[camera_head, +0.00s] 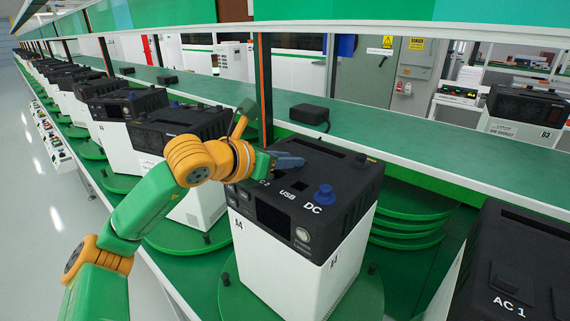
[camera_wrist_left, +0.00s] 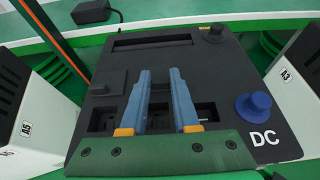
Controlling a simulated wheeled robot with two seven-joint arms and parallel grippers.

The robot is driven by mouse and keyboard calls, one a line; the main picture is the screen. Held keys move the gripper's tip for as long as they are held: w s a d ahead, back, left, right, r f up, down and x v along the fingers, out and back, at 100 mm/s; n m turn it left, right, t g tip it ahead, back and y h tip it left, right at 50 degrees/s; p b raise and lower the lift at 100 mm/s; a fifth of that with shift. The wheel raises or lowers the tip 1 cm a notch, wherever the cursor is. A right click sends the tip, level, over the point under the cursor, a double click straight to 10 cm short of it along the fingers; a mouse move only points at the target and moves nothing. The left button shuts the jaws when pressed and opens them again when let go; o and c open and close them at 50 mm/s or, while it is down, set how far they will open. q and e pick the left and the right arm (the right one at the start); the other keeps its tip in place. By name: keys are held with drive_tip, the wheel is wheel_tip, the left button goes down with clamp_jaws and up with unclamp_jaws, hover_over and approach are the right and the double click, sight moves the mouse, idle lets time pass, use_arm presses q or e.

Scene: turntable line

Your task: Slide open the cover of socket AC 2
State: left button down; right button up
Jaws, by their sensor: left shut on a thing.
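The unit marked A4 (camera_head: 285,235) has a black top with the labels AC 2, partly hidden, USB and DC. My left gripper (camera_head: 290,161) reaches over this top from the left, at the AC 2 place. In the wrist view its two blue fingers (camera_wrist_left: 160,78) are shut on the small dark cover of socket AC 2 (camera_wrist_left: 160,88), which shows only between them. Dark socket recess shows nearer the palm between the fingers. How far the cover has slid is hard to tell. My right gripper is not in view.
Left of the fingers a raised block (camera_wrist_left: 108,82) lies beside an open recess (camera_wrist_left: 103,121). A blue DC knob (camera_head: 324,194) stands at the right. The unit stands on a green turntable (camera_head: 358,298). Neighbouring units (camera_head: 190,140) stand close by; a black adapter (camera_head: 309,114) lies behind.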

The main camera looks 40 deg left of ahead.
use_arm(q)
drive_tip(key=c, duration=0.6)
unclamp_jaws()
drive_tip(key=shift+s, duration=0.15)
drive_tip(key=shift+c, duration=0.2)
drive_tip(key=shift+s, duration=0.1)
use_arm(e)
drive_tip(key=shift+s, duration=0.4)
use_arm(q)
drive_tip(key=shift+s+a, duration=0.1)
drive_tip(key=shift+s, duration=0.1)
drive_tip(key=b+v, duration=0.4)
drive_tip(key=v, duration=0.2)
drive_tip(key=shift+s, duration=0.15)
drive_tip(key=shift+s+r, duration=0.3)
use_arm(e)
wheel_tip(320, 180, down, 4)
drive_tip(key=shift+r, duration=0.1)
